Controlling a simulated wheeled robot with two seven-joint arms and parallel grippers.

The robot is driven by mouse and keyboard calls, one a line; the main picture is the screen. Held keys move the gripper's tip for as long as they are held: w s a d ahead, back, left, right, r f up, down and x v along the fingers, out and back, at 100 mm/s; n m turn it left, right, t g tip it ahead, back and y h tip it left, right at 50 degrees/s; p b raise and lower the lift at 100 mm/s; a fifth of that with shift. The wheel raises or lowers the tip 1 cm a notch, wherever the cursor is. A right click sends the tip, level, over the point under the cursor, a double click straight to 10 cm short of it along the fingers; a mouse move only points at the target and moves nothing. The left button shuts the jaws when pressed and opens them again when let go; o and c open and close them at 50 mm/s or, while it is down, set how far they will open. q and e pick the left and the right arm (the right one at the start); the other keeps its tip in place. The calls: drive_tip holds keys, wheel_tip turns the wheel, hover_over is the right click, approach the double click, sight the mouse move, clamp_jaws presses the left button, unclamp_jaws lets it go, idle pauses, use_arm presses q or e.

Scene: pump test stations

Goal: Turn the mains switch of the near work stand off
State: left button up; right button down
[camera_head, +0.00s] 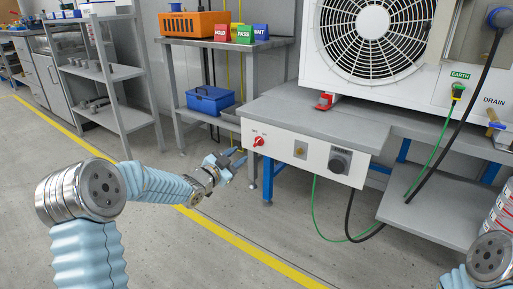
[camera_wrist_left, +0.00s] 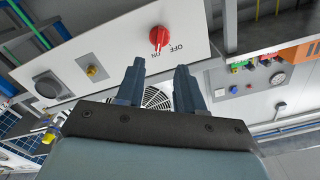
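The red mains switch (camera_head: 258,141) is a rotary knob on the white front panel (camera_head: 312,152) of the near work stand. In the left wrist view the red knob (camera_wrist_left: 158,37) sits beyond my fingertips, with the labels ON and OFF beside it. A pale mark on the knob seems to face the ON label, but it is small. My left gripper (camera_head: 236,160) is just left of the panel, a little below the knob's height. In the left wrist view its two fingers (camera_wrist_left: 160,66) are apart with nothing between them. My right gripper is out of view.
The panel also has a yellowish button (camera_head: 300,150) and a dark socket (camera_head: 340,160) with a cable. A large fan unit (camera_head: 370,45) stands on the bench. A shelf with a blue toolbox (camera_head: 210,100) is behind my left gripper. The floor in front is clear.

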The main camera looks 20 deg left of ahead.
sight(256, 143)
use_arm(q)
drive_tip(key=x, duration=1)
drive_tip(key=shift+w+d+f, duration=0.1)
drive_tip(key=shift+w+f, duration=0.05)
drive_tip(key=shift+w, duration=0.05)
clamp_jaws()
